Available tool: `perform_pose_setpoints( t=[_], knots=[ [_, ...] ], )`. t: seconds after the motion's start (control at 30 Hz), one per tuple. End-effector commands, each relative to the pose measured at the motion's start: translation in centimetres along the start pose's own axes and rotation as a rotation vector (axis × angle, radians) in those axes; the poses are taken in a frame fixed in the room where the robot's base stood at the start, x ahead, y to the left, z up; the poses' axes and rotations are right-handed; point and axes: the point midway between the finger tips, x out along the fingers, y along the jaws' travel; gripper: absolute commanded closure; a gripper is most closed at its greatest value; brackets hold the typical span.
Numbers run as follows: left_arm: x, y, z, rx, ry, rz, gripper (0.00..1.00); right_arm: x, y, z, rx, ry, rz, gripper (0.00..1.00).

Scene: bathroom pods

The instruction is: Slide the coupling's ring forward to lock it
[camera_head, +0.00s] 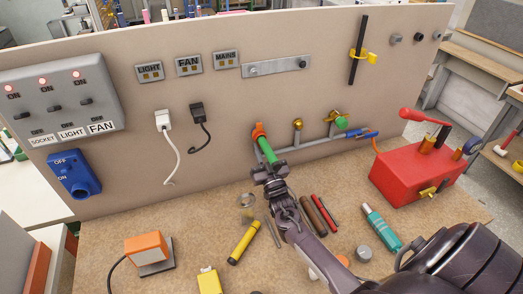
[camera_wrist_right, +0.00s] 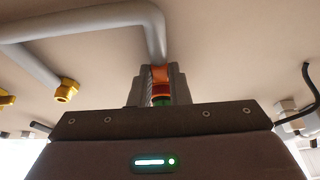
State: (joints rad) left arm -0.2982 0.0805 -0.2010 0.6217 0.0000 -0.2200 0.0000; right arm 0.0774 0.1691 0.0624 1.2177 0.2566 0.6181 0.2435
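The coupling has an orange part (camera_head: 259,132) at the panel's pipe end and a green body (camera_head: 267,150) running down from it toward my right gripper (camera_head: 266,172). In the right wrist view the orange part (camera_wrist_right: 160,74) sits at the end of the grey pipe, with a red band and a little green (camera_wrist_right: 160,100) below it. The right gripper's fingers (camera_wrist_right: 161,92) stand close on both sides of the coupling and appear shut on its green body. Which piece is the ring is hard to tell, and the lower part is hidden by the gripper. My left gripper is not in view.
The grey pipe (camera_head: 310,143) carries brass fittings and a blue-handled valve (camera_head: 370,134) to the right. A red box (camera_head: 410,172) stands at right.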

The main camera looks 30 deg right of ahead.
Motion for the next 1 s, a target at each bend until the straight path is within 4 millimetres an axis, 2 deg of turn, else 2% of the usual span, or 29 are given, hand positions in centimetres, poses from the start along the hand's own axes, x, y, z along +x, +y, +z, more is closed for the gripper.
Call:
perform_pose_setpoints(
  t=[0.03,0.1,0.73,0.77,0.8,0.93,1.0],
  knots=[
    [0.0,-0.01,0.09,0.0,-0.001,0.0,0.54,-0.01,0.01,0.0,0.0,0.0,0.0,0.93],
    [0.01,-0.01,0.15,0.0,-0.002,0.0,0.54,-0.02,0.01,0.0,0.0,0.0,0.0,1.0],
    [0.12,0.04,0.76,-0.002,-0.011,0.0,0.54,-0.91,-0.03,-0.21,0.0,-0.001,-0.001,1.0],
    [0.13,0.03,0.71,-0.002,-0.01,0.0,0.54,-0.92,-0.03,-0.2,0.0,-0.001,-0.001,0.83],
    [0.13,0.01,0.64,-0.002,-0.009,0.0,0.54,-0.91,-0.03,-0.19,0.0,-0.002,-0.001,0.78],
    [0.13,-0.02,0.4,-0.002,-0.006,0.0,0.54,-0.86,-0.02,-0.24,0.0,-0.001,0.0,0.62],
    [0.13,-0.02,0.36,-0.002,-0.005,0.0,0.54,-0.84,-0.02,-0.25,0.0,-0.001,0.0,0.62]
  ],
)
